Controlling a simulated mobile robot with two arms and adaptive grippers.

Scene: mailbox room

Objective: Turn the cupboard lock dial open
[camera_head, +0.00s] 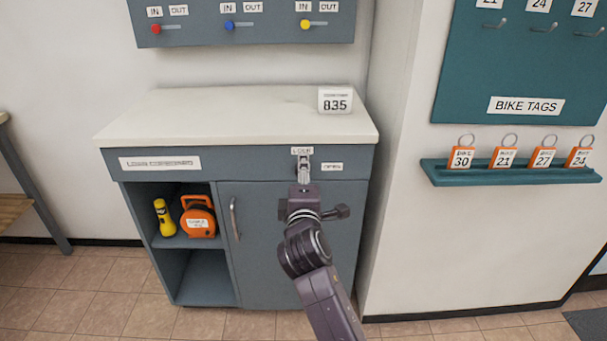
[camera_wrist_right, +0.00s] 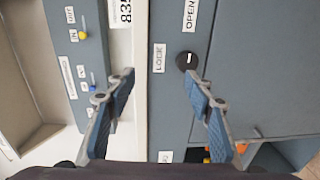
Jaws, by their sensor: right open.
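The lock dial (camera_wrist_right: 187,61) is a round black knob with a small white mark on the cupboard front. In the right wrist view it sits beside the LOCK label (camera_wrist_right: 159,57) and below the OPEN label (camera_wrist_right: 190,15). I cannot tell for sure which label the mark points to. My right gripper (camera_wrist_right: 160,76) is open and empty. Its right fingertip shows close to the dial; contact cannot be told. In the head view my right gripper (camera_head: 304,165) is in front of the cupboard (camera_head: 265,240) just under the LOCK label and hides the dial. My left gripper is not in view.
The cupboard door has a vertical handle (camera_head: 234,218). A yellow flashlight (camera_head: 164,217) and an orange case (camera_head: 198,216) are on the open shelf. A wall corner and a tag shelf (camera_head: 510,176) are to the right.

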